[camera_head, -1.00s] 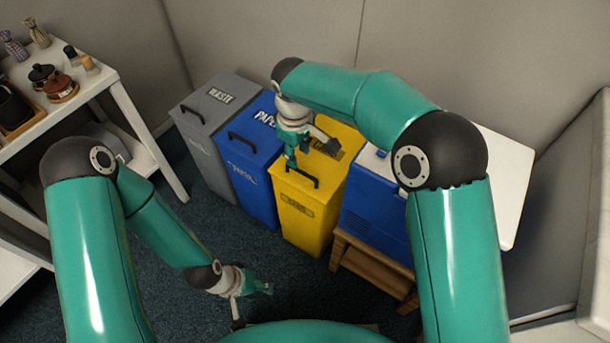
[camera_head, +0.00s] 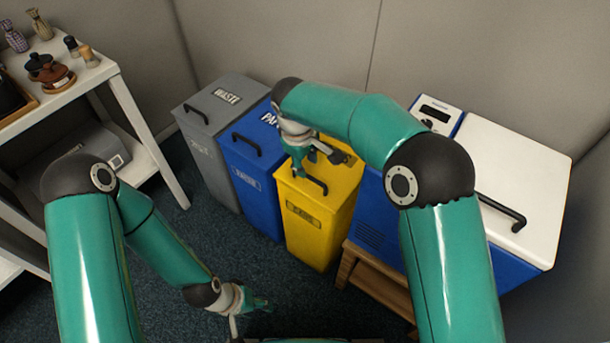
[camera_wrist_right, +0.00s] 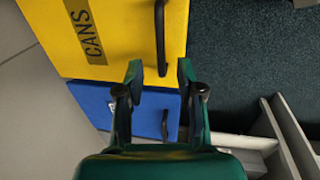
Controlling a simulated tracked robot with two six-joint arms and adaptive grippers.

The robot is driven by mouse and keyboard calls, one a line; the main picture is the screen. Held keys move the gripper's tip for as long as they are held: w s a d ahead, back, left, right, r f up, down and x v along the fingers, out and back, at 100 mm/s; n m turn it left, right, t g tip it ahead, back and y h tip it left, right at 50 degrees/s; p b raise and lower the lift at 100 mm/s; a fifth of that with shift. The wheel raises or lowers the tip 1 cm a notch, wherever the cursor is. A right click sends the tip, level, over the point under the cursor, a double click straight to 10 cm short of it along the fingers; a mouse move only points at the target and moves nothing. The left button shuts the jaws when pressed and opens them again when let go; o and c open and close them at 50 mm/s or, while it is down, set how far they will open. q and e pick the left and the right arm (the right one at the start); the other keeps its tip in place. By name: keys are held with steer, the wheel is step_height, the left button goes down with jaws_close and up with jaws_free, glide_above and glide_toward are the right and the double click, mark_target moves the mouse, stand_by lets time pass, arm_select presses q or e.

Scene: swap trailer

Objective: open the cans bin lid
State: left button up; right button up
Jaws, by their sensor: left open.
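The yellow cans bin (camera_head: 318,222) stands at the right end of a row of bins, its lid closed. Its black lid handle (camera_head: 311,182) also shows in the right wrist view (camera_wrist_right: 160,38), where the lid (camera_wrist_right: 125,35) reads "CANS". My right gripper (camera_head: 304,168) is above the lid by the handle. In the right wrist view its two fingers (camera_wrist_right: 160,72) are apart, with the handle's near end about between the tips; contact cannot be told. My left gripper (camera_head: 262,302) is open and empty, low over the floor in front of the bins.
A blue paper bin (camera_head: 252,180) stands directly left of the cans bin, then a grey waste bin (camera_head: 205,125). A blue cooler with a white lid (camera_head: 515,185) sits on a wooden stand at right. A white shelf (camera_head: 85,85) is at left. Floor in front is clear.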

mark_target(308, 176)
steer(key=f, duration=0.3)
steer(key=f+b, duration=0.1)
steer(key=f, duration=0.1)
steer(key=shift+w+d, duration=0.3)
steer(key=shift+w, duration=0.1)
steer(key=shift+r, duration=0.1)
jaws_close()
